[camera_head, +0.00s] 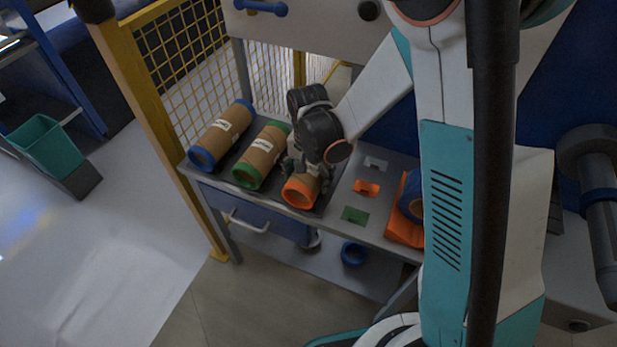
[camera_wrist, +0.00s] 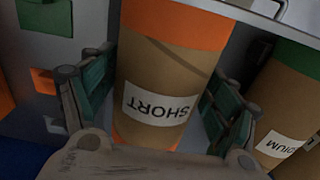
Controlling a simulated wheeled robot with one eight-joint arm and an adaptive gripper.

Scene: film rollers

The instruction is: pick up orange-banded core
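The orange-banded core (camera_head: 301,189) is a brown cardboard tube with orange ends, lying at the right end of a row of tubes on the grey bench. In the wrist view the core (camera_wrist: 168,70) fills the middle, its white label reading SHORT. My gripper (camera_head: 307,170) is over it from above. In the wrist view the gripper (camera_wrist: 162,80) has one finger on each side of the core. The fingers are spread, with a narrow gap showing on the right; contact on the left is unclear. The gripper hides part of the core in the head view.
A green-banded core (camera_head: 259,157) lies close to the left, with a blue-banded core (camera_head: 222,136) beyond it. Coloured patches, one orange (camera_head: 366,188), mark the bench to the right. An orange bin (camera_head: 402,231) holds a blue roll. A yellow mesh fence (camera_head: 180,60) stands behind left.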

